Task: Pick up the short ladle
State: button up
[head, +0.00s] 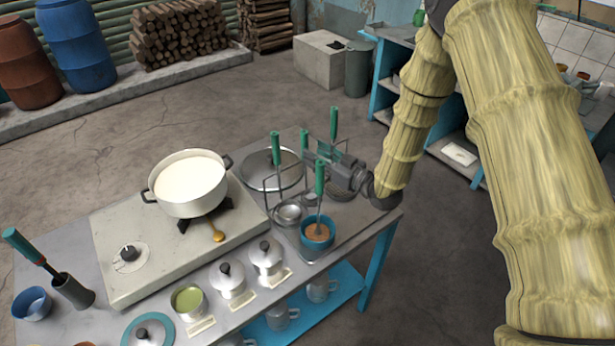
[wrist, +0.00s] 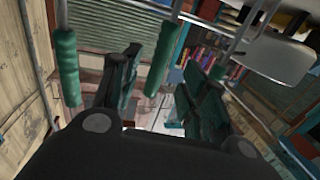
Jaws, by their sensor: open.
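Several green-handled utensils stand at a wire rack on the right end of the metal table. In the head view I see a left handle (head: 276,148), a tall back handle (head: 334,122) and a front handle (head: 320,178). I cannot tell which is the short ladle, as their lower ends are partly hidden. My gripper (head: 325,154) is among these handles, its jaws spread. In the wrist view, one green handle (wrist: 158,66) shows between the open fingers of my gripper (wrist: 170,75). Another green handle (wrist: 66,68) hangs outside the left finger. No grasp is visible.
A pot of milk (head: 190,183) stands on the stove (head: 130,225) left of the rack. A round metal lid (head: 262,172) lies behind the rack, and a blue bowl (head: 317,234) is in front. Lidded pots (head: 229,280) line the front edge.

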aim_at(307, 147)
jog(key=shift+w+a+r+p, duration=0.15)
jog(key=shift+w+a+p, duration=0.2)
jog(key=shift+p, duration=0.1)
jog(key=p+x, duration=0.1)
jog(key=x, duration=0.2)
jog(key=shift+p, duration=0.4)
jog(key=shift+w+a, duration=0.45)
grip_shut()
